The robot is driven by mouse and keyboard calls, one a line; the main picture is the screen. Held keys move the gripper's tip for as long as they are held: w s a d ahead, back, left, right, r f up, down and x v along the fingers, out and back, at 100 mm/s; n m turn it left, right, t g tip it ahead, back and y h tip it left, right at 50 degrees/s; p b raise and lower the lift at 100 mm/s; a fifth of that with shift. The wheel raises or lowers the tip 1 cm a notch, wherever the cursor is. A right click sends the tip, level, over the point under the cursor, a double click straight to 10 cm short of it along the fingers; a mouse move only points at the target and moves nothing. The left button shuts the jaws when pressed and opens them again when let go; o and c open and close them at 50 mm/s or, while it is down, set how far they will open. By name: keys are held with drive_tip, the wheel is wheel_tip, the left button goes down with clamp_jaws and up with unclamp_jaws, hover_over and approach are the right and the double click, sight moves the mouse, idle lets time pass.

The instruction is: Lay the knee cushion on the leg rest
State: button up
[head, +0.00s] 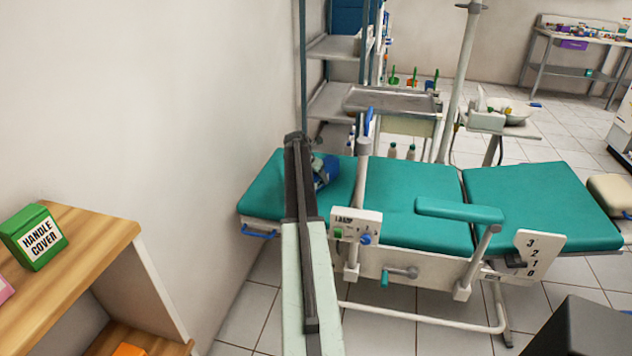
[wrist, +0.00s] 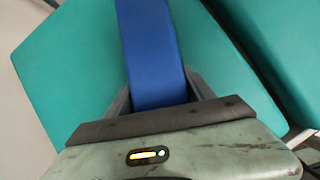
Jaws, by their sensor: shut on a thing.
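The knee cushion is a long blue block (wrist: 150,50), held between the two fingers of my gripper (wrist: 158,92) in the wrist view. In the head view, a blue piece of it (head: 326,170) shows beside the end of my arm, partly hidden by the arm. It is over the teal pad at the left end of the dental chair (head: 262,190); this pad also fills most of the wrist view (wrist: 70,75). I cannot tell whether the cushion touches the pad. Which pad is the leg rest is not marked.
The chair's middle pad (head: 400,190) and right pad (head: 540,195) are bare, with a teal armrest (head: 458,210) in front. A control box (head: 356,226) stands close right of my arm. A metal tray (head: 390,100) is behind. A wooden shelf (head: 80,240) stands left.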

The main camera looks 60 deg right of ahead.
drive_tip(key=o, duration=1.6)
drive_tip(key=shift+c, duration=0.2)
drive_tip(key=shift+a+r+p, duration=0.1)
drive_tip(key=shift+r+p, duration=0.25)
drive_tip(key=shift+r, duration=0.05)
drive_tip(key=p+v, duration=0.9)
drive_tip(key=v, duration=0.1)
drive_tip(key=shift+r, duration=0.4)
drive_tip(key=shift+a+r+p, duration=0.35)
drive_tip(key=shift+p, duration=0.15)
drive_tip(key=shift+f, duration=0.1)
